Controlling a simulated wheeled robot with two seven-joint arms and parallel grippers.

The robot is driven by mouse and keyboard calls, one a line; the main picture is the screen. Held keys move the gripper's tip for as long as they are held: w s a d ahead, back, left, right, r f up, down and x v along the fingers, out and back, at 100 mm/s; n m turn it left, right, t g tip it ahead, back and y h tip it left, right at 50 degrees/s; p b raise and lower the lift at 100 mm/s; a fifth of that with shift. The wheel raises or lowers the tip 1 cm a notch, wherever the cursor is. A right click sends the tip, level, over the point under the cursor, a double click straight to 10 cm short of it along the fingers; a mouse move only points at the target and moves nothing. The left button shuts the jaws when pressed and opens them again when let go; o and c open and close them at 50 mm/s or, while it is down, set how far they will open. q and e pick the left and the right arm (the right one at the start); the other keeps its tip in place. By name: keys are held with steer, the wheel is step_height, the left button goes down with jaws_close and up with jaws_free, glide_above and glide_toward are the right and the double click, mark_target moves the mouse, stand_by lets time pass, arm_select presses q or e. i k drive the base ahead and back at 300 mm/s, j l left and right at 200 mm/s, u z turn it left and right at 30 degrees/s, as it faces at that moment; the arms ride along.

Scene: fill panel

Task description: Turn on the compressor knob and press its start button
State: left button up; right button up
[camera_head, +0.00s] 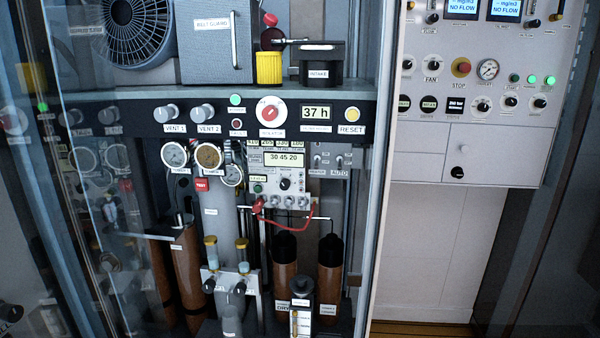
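The compressor panel is a dark strip (384,112) across the cabinet. A red rotary knob (269,113) on a white round dial sits near its middle, with a label below that seems to read ISOLATOR. Left of it are a green round button or lamp (235,99) and, below that, a small dark-red one (237,123); their labels are too small to read, so I cannot tell which is the start button. A display (316,112) reads 37 h, beside a yellow RESET button (352,114). Neither of my grippers is in view.
Grey VENT 1 (167,113) and VENT 2 (202,112) knobs are at left. A clear door (105,230) stands at the left. Below are gauges (208,156), a control unit with a red cable (313,218), and brown cylinders (330,262). A control panel (460,100) is at right.

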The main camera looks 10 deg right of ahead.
mark_target(511, 101)
steer(key=z, duration=1.4)
steer(key=i+l+u, duration=0.25)
steer(key=i, duration=0.3)
